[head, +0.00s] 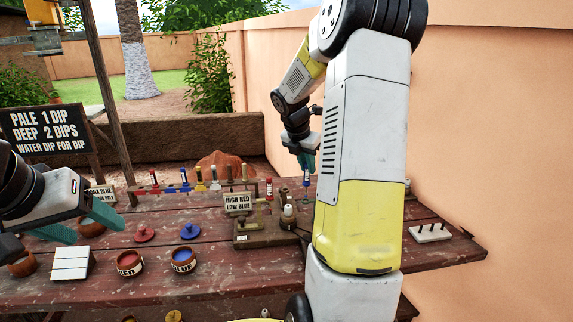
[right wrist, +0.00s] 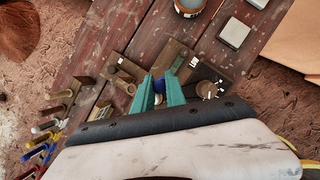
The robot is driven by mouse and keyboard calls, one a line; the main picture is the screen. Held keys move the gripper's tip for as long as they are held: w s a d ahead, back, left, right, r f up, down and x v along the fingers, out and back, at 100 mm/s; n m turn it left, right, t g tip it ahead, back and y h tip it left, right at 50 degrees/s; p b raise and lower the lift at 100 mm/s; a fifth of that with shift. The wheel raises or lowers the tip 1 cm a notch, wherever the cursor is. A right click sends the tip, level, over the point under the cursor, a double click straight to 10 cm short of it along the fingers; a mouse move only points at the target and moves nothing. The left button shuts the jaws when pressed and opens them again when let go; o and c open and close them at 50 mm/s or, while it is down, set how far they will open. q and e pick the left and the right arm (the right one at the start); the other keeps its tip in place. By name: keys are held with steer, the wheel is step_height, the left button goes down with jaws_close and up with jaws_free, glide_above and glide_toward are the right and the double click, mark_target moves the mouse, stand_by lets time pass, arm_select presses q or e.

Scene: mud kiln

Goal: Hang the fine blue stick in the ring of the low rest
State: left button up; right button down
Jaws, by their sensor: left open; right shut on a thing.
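My right gripper (head: 303,160) is shut on the fine blue stick (head: 306,181), which hangs down from it above the back right of the table. In the right wrist view the stick's blue part (right wrist: 158,87) shows between the teal fingertips. The low rest, a brown block with a "LOW" label (right wrist: 194,61), lies just beyond the fingers there. Its ring cannot be made out, and I cannot tell whether the stick touches it. My left gripper (head: 80,224) is open and empty over the table's left side.
A rack of coloured sticks (head: 200,187) stands along the back. A "HIGH RED LOW BLUE" sign (head: 238,202) stands before it. Red (head: 130,263) and blue (head: 183,260) pots and a white block (head: 72,263) are at the front left. A white pegged block (head: 429,233) is at the right.

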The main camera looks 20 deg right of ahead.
mark_target(305, 175)
steer(key=shift+f, duration=0.95)
stand_by(0.7)
steer(key=shift+f, duration=0.4)
steer(key=shift+f, duration=0.5)
steer(key=shift+f, duration=0.25)
steer(key=shift+f, duration=0.8)
stand_by(0.7)
steer(key=c, duration=1.3)
jaws_free()
